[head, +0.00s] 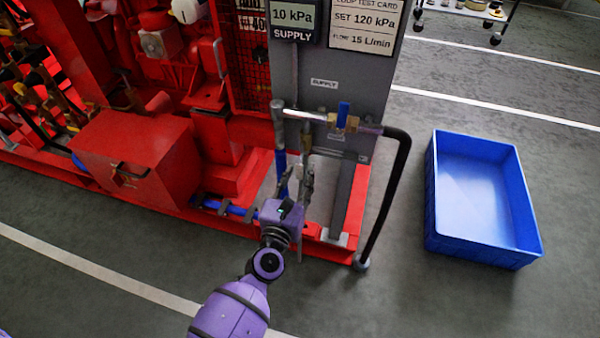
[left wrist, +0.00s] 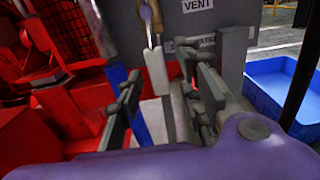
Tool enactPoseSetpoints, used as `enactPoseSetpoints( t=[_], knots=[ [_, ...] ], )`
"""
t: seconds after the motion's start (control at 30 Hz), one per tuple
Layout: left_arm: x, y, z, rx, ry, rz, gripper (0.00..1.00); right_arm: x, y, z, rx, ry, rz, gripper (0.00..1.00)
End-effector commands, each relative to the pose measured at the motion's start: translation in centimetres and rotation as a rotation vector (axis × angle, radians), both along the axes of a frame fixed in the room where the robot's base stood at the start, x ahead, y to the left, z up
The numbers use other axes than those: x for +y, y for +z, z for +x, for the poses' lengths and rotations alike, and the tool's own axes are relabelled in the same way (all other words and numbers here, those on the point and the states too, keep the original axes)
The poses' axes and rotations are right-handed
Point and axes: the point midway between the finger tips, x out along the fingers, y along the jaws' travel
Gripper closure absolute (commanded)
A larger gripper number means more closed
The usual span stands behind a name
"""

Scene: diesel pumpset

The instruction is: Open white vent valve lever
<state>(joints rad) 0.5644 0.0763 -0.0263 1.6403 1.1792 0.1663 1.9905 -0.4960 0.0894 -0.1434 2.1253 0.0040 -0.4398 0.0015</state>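The white vent valve lever (left wrist: 156,72) hangs down from a brass valve stem (left wrist: 151,22) under the VENT label (left wrist: 198,5) in the left wrist view. My left gripper (left wrist: 165,85) is open, with one finger on each side of the lever. The lever's upper part shows between the fingers, with a gap on both sides. In the head view my left gripper (head: 295,183) is at the lower left of the grey panel (head: 345,85); I cannot make out the white lever there. My right gripper is not in view.
A blue supply lever (head: 343,114) stands upright on the pipe to the right. A black hose (head: 391,192) curves down beside the panel. The red pumpset (head: 145,150) is close on the left. A blue crate (head: 480,195) stands on the floor at right.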

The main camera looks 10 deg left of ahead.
Motion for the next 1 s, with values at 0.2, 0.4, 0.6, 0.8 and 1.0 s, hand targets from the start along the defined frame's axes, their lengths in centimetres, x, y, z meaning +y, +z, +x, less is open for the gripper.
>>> enactPoseSetpoints(
  t=[0.2, 0.4, 0.6, 0.8, 1.0],
  knots=[
    [0.2, -0.2, -4.8, 0.004, -0.001, 0.002, 0.66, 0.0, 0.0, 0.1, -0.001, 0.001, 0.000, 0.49],
    [0.3, -0.1, -8.5, 0.003, -0.002, 0.001, 0.66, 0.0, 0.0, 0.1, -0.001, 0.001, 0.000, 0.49],
    [0.3, 0.0, -10.3, 0.001, -0.002, -0.001, 0.66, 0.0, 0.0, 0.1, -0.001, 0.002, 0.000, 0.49],
    [0.3, 0.0, -10.5, 0.000, -0.001, -0.001, 0.66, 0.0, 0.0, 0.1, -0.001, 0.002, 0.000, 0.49],
    [0.3, 0.0, -10.5, 0.000, -0.001, -0.001, 0.66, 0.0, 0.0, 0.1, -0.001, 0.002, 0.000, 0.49]
  ],
)
